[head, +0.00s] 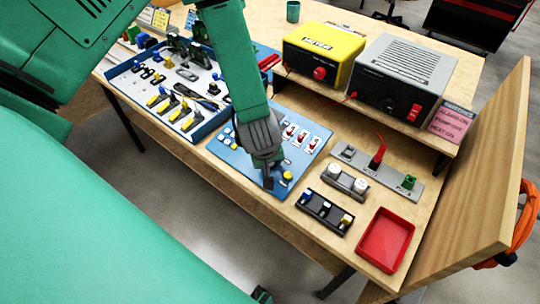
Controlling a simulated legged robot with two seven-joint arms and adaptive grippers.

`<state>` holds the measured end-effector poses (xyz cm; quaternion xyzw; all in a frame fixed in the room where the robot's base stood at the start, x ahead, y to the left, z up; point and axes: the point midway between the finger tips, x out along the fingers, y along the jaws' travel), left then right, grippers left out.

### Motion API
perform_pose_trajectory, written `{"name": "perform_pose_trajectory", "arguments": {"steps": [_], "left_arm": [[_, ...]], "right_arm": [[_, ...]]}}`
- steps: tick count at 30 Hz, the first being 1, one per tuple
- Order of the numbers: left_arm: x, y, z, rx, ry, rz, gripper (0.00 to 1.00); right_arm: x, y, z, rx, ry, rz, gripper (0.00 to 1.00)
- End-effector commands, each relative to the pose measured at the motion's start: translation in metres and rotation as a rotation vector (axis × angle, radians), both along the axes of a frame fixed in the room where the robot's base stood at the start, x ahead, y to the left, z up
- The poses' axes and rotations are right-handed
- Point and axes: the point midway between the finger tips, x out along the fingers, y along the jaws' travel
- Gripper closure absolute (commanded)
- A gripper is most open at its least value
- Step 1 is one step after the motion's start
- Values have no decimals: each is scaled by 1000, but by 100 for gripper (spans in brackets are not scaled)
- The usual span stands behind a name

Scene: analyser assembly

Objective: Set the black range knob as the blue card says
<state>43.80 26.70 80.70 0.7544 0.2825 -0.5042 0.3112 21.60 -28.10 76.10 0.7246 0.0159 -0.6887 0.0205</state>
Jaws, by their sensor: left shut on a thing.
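My left gripper (268,182) points down onto the near edge of the blue panel (228,150). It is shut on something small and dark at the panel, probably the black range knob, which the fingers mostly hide. I cannot read the knob's pointer. A yellow button (287,175) sits just right of the fingertips. A small blue card (190,20) seems to stand at the far back left, too small to read. My right gripper is not in view.
Switches (289,131) line the panel. A blue-edged tray (203,128) of parts lies left. The yellow box (324,48) and grey box (401,75), with a black dial (388,105), stand on a shelf. A red tray (386,241) and black rack (325,212) are right.

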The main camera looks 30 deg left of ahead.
Motion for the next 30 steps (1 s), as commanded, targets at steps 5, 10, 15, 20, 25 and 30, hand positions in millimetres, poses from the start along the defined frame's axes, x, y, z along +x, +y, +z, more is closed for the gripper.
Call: {"name": "perform_pose_trajectory", "arguments": {"steps": [5, 10, 15, 20, 25, 30], "left_arm": [[3, 0, 1, -4, -6, 22, 100], [3, 0, 1, -4, -5, 25, 100], [3, 0, 0, -4, -5, 24, 100], [2, 0, 0, -4, -5, 24, 56], [1, 0, 0, -5, -2, 24, 56], [-1, -1, 6, -6, -3, 22, 56]], "right_arm": [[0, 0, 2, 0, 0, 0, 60], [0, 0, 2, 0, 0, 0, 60], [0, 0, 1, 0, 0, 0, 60], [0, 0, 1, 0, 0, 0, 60], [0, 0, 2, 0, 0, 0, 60], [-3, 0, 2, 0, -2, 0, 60]]}}
